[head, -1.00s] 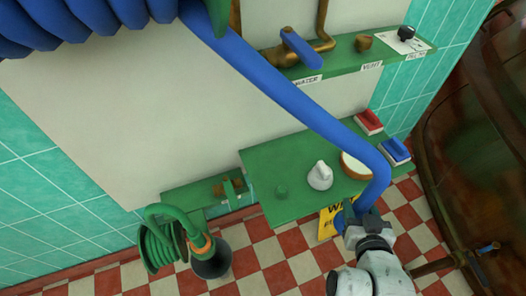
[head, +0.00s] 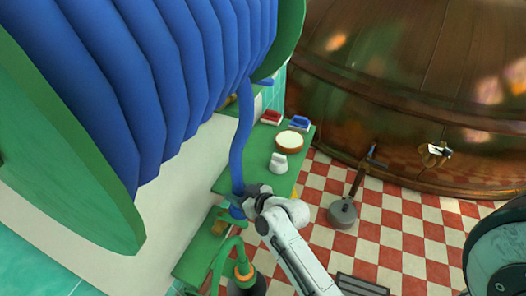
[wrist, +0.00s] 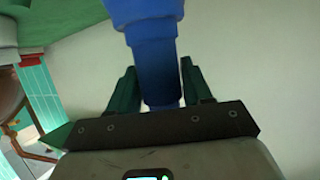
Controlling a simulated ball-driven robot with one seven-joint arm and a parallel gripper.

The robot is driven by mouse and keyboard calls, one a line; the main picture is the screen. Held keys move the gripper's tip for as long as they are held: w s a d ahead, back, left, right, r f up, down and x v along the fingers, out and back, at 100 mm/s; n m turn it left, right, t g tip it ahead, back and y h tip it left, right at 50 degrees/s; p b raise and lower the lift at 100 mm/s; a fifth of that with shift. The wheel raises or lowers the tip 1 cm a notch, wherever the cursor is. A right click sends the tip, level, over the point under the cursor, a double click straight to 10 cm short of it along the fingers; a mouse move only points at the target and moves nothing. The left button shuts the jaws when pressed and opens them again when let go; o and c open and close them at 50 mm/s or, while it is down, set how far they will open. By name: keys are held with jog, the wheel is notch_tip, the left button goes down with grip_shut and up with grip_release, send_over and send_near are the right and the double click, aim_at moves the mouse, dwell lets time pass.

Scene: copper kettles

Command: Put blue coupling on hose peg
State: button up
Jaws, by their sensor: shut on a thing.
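My gripper (head: 241,199) is shut on the blue coupling at the end of the blue hose (head: 240,130). In the wrist view the blue coupling (wrist: 154,72) sits between the two dark green fingers. In the head view its blue end (head: 237,212) shows just below my gripper, in front of the green shelf's near end. The hose hangs from the big blue reel down to my gripper. A lower green ledge (head: 190,262) with a small bracket is below and left of my gripper. I cannot clearly make out the hose peg.
The green shelf (head: 255,165) carries a white kettle-like item (head: 279,163), a round tub (head: 289,141), and red (head: 271,117) and blue (head: 300,124) brushes. A green hose (head: 222,262) with a dark nozzle hangs below. A copper kettle (head: 420,90) fills the right back. Checkered floor (head: 400,225) is largely open.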

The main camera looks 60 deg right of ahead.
jog(key=s+d+r+m+h+p, duration=0.1)
jog(key=d+r+p, duration=0.1)
jog(key=d, duration=0.4)
jog(key=s+d+r+m+h+p, duration=0.1)
jog(key=s+d+r, duration=0.15)
jog(key=d, duration=0.45)
jog(key=shift+g, duration=0.4)
jog(key=f+b, duration=0.2)
jog(key=f, duration=0.1)
jog(key=w+f+b, duration=0.1)
jog(key=f, duration=0.1)
jog(key=shift+f+b, duration=0.65)
jog(key=shift+b, duration=0.25)
jog(key=shift+s+f+b, duration=0.1)
jog(key=shift+f+b, duration=0.5)
jog(key=shift+b, duration=0.15)
jog(key=o, duration=1.1)
jog(key=shift+c, duration=0.2)
jog(key=shift+f, duration=0.1)
jog(key=v, duration=1.1)
